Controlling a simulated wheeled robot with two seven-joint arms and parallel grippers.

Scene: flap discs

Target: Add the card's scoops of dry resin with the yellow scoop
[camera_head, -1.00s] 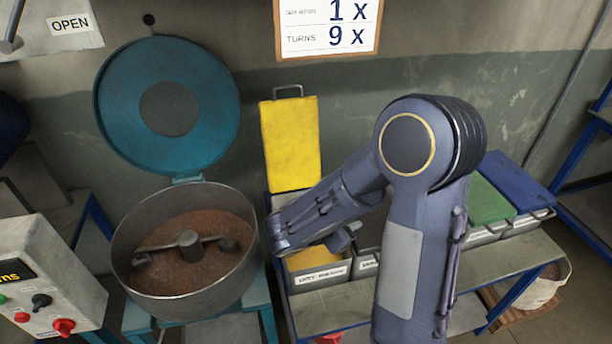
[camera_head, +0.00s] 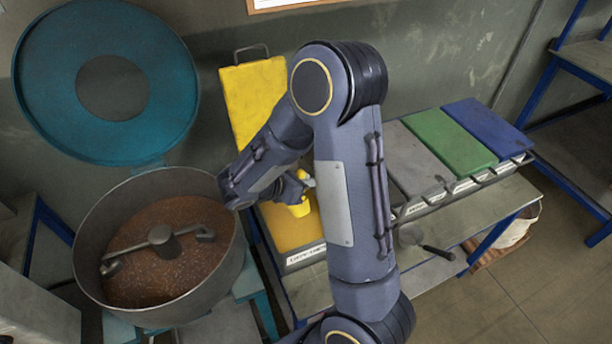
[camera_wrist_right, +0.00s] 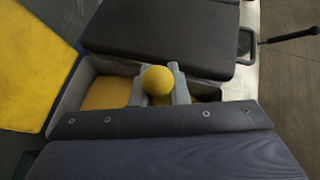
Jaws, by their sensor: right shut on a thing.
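My right gripper (camera_head: 302,184) is shut on the yellow scoop (camera_head: 300,207) over the open bin (camera_head: 305,258) with yellow contents. In the right wrist view, a round yellow part of the scoop (camera_wrist_right: 158,80) sits between the two grey fingers (camera_wrist_right: 160,90), above the bin. The scoop's bowl and its load cannot be made out. The mixing pan (camera_head: 88,250) stands open at left, with brown granular material and a grey stirring bar (camera_head: 163,241) inside. The card (camera_head: 290,3) shows only its lower edge. My left gripper is out of view.
The bin's yellow lid (camera_head: 252,95) stands raised at the back, and the teal pan lid (camera_head: 165,70) is up. Closed bins with grey, green (camera_head: 450,140) and blue (camera_head: 488,123) lids line the right. A black-handled tool (camera_head: 437,252) lies right of my arm.

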